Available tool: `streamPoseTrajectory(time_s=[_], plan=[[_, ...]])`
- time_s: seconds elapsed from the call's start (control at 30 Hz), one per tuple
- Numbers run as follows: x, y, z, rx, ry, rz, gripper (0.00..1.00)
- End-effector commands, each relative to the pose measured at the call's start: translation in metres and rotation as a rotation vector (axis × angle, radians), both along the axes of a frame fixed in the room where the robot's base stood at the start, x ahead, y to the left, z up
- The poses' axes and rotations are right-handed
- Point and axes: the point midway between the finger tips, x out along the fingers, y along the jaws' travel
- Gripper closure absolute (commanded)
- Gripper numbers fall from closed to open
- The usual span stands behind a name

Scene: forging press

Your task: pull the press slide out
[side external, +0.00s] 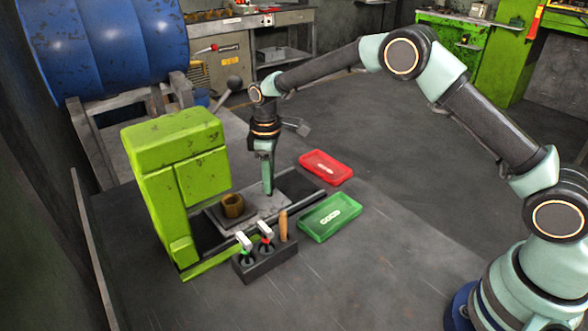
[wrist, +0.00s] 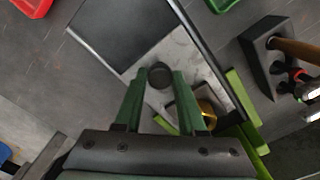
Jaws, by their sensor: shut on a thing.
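The green press (side external: 180,165) stands at the left in the side view. Its light grey slide plate (side external: 270,204) lies between rails in front of the press; it also shows in the wrist view (wrist: 183,52). A brass-coloured round part (side external: 232,206) sits on a dark block at the press end of the slide; the wrist view shows it partly hidden behind a finger (wrist: 207,112). My gripper (side external: 268,191) points down at the plate. In the wrist view its fingers (wrist: 158,76) are shut on a dark round knob (wrist: 160,74) on the slide. The side view hides the knob.
A red tray (side external: 326,167) and a green tray (side external: 331,215) lie to the right of the rails. A dark rack (side external: 265,263) with several upright handled tools stands in front. The dark bed between the rails (wrist: 125,30) is clear beyond the plate.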

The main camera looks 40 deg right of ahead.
Motion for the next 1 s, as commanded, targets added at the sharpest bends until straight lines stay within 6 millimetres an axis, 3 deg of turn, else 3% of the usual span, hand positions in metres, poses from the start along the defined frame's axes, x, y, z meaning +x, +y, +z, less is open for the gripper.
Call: streamPoseTrajectory(time_s=[0.1,0.3,0.7,0.73,0.77,0.8,1.0], plan=[[0.001,-0.038,0.002,0.000,-0.003,-0.009,1.00],[0.001,-0.077,0.002,0.001,-0.006,-0.005,1.00],[0.002,-0.084,0.003,0.001,-0.006,0.000,1.00],[0.002,-0.084,0.003,0.000,-0.007,0.000,0.49],[0.001,-0.084,0.002,0.001,-0.006,0.000,0.38],[0.001,-0.084,0.002,0.001,-0.006,0.000,0.31],[0.001,-0.084,0.001,0.001,-0.004,-0.001,0.31]])
